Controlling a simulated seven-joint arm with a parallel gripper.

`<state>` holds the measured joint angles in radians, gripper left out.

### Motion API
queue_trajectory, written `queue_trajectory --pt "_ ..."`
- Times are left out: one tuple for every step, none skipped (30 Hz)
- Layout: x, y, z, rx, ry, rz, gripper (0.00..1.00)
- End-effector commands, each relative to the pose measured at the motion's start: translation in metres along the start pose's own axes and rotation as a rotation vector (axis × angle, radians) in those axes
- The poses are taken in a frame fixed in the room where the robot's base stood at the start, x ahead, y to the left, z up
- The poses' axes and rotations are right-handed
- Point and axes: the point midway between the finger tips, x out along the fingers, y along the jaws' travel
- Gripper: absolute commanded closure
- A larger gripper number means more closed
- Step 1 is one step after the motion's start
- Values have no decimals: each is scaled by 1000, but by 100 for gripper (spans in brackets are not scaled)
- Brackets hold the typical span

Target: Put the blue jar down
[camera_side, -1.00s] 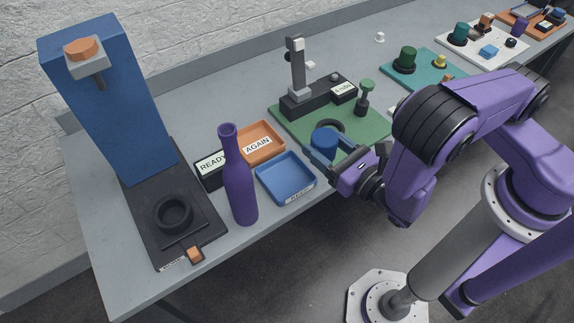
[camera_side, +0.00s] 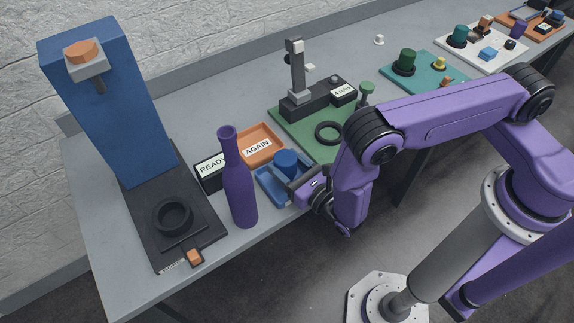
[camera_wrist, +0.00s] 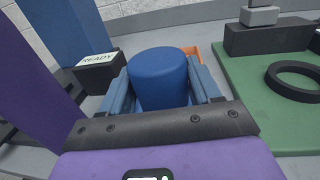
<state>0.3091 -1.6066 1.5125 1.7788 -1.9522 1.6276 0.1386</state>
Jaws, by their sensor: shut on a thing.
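The blue jar (camera_side: 288,163) is upright between the fingers of my gripper (camera_side: 291,176), which is shut on it. In the side view the jar is over the blue tray (camera_side: 266,183); I cannot tell whether its base touches the tray floor. In the wrist view the jar (camera_wrist: 158,75) fills the middle, with one finger of my gripper (camera_wrist: 160,92) along each side. The jar's lower part is hidden by the gripper.
A tall purple bottle (camera_side: 239,190) stands just left of the blue tray. An orange tray (camera_side: 272,135) marked AGAIN and a black READY box (camera_side: 209,181) are behind. A green board (camera_side: 300,140) with a black ring (camera_side: 328,131) lies to the right.

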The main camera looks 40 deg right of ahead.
Motion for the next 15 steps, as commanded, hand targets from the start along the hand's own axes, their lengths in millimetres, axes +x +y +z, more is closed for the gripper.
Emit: queue_trajectory --pt "0 0 -3 1 -1 0 75" --pt "0 0 -4 1 -2 0 75" --pt "0 0 -5 1 -2 0 75" --pt "0 0 -6 1 -2 0 75" --pt "0 0 -6 1 -2 0 75" --pt "0 0 -5 1 -2 0 75" --pt "0 0 -5 1 -2 0 75" --pt "0 0 -5 1 -2 0 75" --pt "0 0 -5 1 -2 0 75" --pt "0 0 -5 1 -2 0 75" --pt "0 0 -6 1 -2 0 75" --pt "0 0 -6 1 -1 0 75" --pt "0 0 -7 0 -1 0 75" --pt "0 0 -8 0 -1 0 75" --pt "0 0 -9 0 -2 0 75"
